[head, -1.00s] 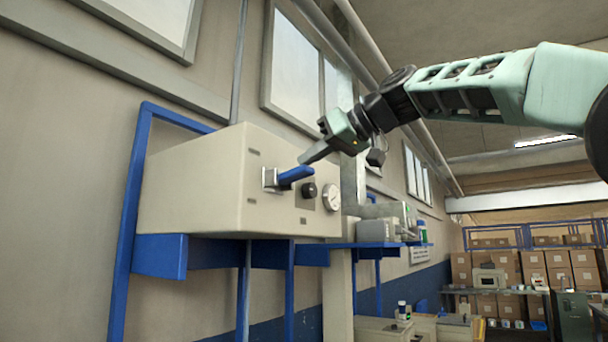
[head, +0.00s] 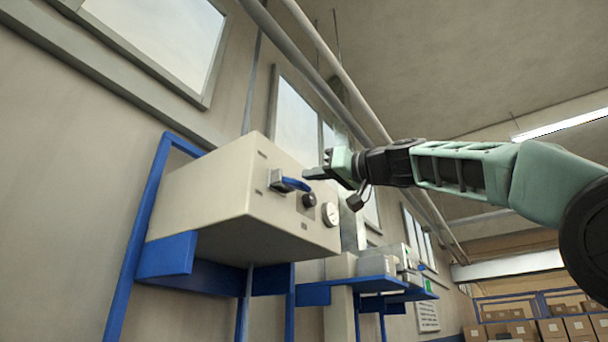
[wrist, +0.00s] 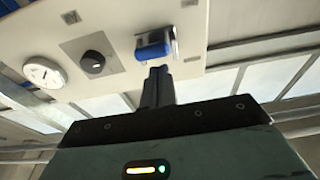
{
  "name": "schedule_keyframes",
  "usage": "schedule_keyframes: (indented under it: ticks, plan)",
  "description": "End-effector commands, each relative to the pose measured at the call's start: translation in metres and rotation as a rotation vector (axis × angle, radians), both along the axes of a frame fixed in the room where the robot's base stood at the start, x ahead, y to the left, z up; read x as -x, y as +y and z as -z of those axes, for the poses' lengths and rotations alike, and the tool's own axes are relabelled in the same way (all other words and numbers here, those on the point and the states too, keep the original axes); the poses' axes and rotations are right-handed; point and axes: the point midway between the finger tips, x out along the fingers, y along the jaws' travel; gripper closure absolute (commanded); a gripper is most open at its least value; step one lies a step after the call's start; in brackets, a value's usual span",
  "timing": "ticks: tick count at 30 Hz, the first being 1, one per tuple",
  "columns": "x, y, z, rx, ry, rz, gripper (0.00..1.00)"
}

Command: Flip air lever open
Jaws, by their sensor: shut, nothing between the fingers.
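The air lever (head: 293,184) is a blue handle on a metal bracket, mounted on the front of a beige box (head: 205,190). In the head view it points right from its bracket. In the wrist view the blue lever (wrist: 153,46) is seen end-on, just beyond my fingertips. My gripper (head: 310,174) is shut and empty, with its tips close to the lever's free end. The fingers also show in the wrist view (wrist: 158,72). I cannot tell whether they touch the lever.
A black knob (head: 309,200) and a round white gauge (head: 330,214) sit on the panel right of the lever. A blue frame (head: 137,240) carries the box against the wall. A blue shelf (head: 365,284) with equipment is farther right. Open air surrounds my arm.

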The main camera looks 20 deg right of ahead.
Motion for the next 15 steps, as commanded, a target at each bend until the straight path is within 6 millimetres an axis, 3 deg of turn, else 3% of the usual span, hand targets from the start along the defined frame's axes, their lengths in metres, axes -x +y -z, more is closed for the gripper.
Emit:
schedule_keyframes:
  ticks: [15]
  plan:
    - [-0.0019, 0.0013, 0.0108, 0.004, 0.004, -0.001, 1.0]
